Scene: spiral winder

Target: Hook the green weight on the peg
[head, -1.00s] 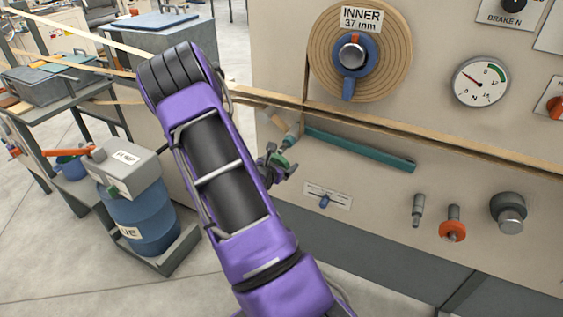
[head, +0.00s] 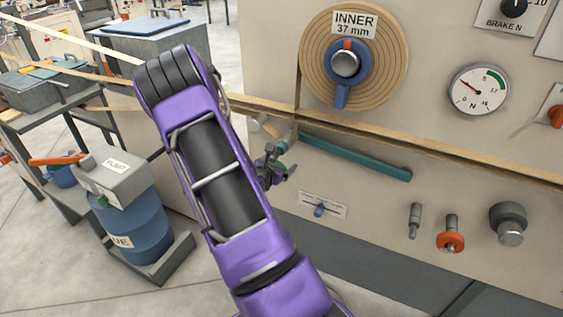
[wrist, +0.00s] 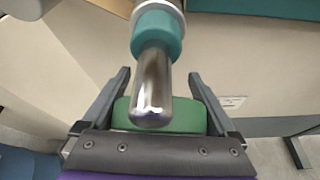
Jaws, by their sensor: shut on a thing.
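My gripper (wrist: 160,105) is shut on the green weight (wrist: 188,118), which sits between its two fingers in the wrist view. A shiny metal peg (wrist: 152,85) with a teal collar (wrist: 158,32) overlaps the weight in that view. I cannot tell whether the peg's tip touches the weight or stands apart from it. In the head view, my gripper (head: 270,166) is at the front panel, just below the peg's teal part (head: 284,143). My purple arm passes close to it, and the weight is mostly hidden there.
A teal bar (head: 355,157) runs along the panel right of the peg, below a long wooden strip (head: 430,145). A small blue slider (head: 320,210) is below. An orange-collared fitting (head: 450,236) stands at right. A blue drum (head: 135,225) stands on the left.

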